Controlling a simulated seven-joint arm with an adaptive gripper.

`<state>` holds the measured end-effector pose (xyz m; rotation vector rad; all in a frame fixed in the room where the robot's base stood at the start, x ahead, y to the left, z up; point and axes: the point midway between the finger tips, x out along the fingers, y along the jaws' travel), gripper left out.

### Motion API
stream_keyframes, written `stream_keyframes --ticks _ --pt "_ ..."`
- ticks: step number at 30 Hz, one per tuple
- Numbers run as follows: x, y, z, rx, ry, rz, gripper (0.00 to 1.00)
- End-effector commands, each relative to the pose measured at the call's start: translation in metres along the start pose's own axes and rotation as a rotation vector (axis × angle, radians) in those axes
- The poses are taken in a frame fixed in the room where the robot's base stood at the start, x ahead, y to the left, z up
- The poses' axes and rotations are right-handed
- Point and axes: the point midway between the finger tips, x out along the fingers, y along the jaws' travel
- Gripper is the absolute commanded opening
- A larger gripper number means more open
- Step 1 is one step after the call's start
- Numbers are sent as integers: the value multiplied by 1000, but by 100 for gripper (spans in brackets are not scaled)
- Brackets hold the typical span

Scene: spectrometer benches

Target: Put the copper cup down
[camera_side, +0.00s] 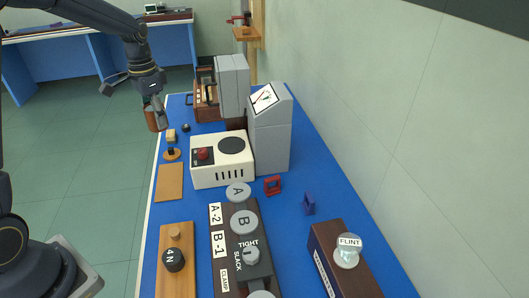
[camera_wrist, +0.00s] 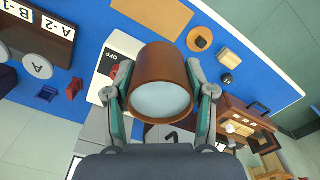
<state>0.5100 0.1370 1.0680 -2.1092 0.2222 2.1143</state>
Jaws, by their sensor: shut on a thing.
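The copper cup (camera_side: 155,118) is in my gripper (camera_side: 151,102), held up near the left edge of the blue bench in the side view. In the wrist view, the two fingers of my gripper (camera_wrist: 161,78) close on opposite sides of the copper cup (camera_wrist: 160,58). Its round end faces the camera and shows a pale grey disc inside a copper rim. I cannot tell whether the disc is the bottom or contents. In the side view the cup looks slightly tilted and clear of the bench top.
The blue bench (camera_side: 308,253) carries a white box with a red knob (camera_side: 222,162), a grey instrument (camera_side: 272,140), a brown wooden device (camera_side: 205,103) and a dark labelled rail (camera_side: 217,272). A flat tan board (camera_side: 170,182) and small round wooden stand (camera_side: 172,155) lie along the left edge.

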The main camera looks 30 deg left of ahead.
Motion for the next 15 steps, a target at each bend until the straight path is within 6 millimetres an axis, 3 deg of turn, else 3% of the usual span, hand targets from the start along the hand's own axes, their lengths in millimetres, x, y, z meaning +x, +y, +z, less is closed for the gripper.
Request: stream_keyframes --ticks 1,4,11,15 --pt "6 -10 -15 -1 -2 2 12" --pt "19 -25 -36 -5 -2 1 12" --pt "51 -36 -49 -11 1 -1 12" --pt "66 -49 -74 -12 3 -2 12"
